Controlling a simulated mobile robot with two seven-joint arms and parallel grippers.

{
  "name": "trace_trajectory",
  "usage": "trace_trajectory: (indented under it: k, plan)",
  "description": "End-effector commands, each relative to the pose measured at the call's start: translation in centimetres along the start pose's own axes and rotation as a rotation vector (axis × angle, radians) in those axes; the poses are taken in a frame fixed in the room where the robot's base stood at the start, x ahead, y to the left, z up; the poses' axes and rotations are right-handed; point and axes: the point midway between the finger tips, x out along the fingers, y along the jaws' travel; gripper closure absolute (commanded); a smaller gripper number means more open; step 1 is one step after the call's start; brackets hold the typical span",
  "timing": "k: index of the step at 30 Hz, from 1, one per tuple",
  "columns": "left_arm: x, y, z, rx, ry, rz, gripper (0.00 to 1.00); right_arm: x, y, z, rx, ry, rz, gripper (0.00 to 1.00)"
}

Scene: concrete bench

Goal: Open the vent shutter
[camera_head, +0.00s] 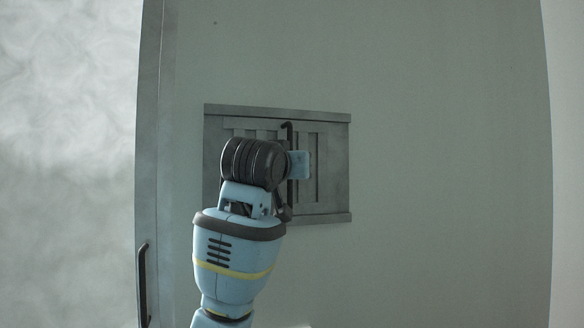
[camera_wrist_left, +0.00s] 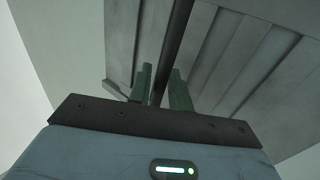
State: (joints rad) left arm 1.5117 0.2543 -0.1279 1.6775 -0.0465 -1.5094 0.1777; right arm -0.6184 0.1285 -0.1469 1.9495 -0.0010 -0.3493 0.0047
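A grey metal vent shutter (camera_head: 335,170) with slatted panels is set in the pale wall. A dark upright bar handle (camera_head: 288,130) with a bent top stands on its middle. My left gripper (camera_head: 299,165) is at the handle about halfway up, and its fingers are hidden in the head view. My right gripper is in neither view.
The pale wall panel (camera_head: 440,150) around the shutter is clear. A metal edge post (camera_head: 150,130) runs up its left side, with a dark handle (camera_head: 143,280) low on it. My left arm covers the shutter's lower left.

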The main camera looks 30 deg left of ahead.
Motion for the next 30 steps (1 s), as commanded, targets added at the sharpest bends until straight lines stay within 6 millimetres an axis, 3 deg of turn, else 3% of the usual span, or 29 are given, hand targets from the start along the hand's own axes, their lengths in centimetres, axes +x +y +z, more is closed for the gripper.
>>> trace_trajectory:
  k: [13, 18, 30]
  plan:
    - [1.0, 0.0, 0.0, 0.0, 0.001, 0.0, 0.8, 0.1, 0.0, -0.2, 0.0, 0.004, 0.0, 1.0]
    - [1.0, 0.0, 0.0, 0.0, 0.001, 0.0, 1.0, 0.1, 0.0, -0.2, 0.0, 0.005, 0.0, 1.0]
    - [1.5, 0.8, 0.0, 0.0, 0.0, 0.002, 1.0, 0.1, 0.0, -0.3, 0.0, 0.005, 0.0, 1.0]
